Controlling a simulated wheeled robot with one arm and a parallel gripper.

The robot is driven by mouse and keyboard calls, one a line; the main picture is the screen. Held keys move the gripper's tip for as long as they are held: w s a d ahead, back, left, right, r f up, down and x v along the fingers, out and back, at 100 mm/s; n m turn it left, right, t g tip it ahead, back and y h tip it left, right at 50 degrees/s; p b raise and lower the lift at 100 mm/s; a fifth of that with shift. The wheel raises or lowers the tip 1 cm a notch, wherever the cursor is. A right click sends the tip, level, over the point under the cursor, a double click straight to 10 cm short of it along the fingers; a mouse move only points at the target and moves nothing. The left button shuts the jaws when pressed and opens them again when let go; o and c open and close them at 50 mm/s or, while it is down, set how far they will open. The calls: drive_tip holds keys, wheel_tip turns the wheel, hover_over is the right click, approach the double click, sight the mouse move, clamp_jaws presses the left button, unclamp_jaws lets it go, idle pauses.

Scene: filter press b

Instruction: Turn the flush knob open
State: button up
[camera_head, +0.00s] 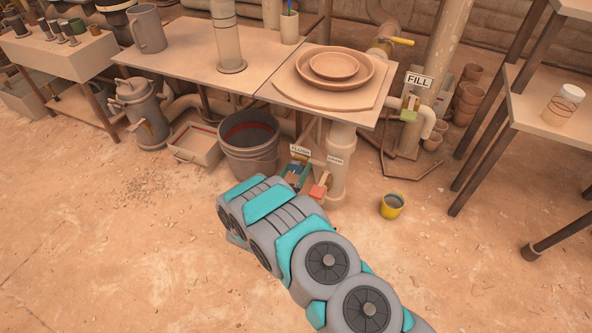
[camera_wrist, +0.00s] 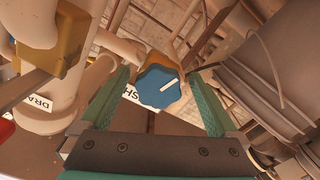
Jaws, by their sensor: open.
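The flush knob (camera_wrist: 158,91) is blue with a scalloped rim and a white pointer line, which points right and slightly up in the wrist view. It sits on a yellowish valve body. My gripper (camera_wrist: 160,77) is open, with one teal finger on each side of the knob. I see gaps between fingers and knob and cannot tell any contact. The flush label (camera_wrist: 133,95) is partly hidden behind the knob and finger. In the head view the flush label (camera_head: 300,149) shows under the table, and my arm hides much of the area in front.
A drain label (camera_wrist: 40,103) is on the pipe at left in the wrist view, with a red part (camera_head: 318,191) near it in the head view. A grey bucket (camera_head: 249,143) stands left of the valves. A yellow cup (camera_head: 392,206) is on the floor at right.

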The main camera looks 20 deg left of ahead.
drive_tip(key=s, duration=0.7)
drive_tip(key=shift+s+a, duration=0.25)
drive_tip(key=shift+s, duration=0.15)
idle(0.3)
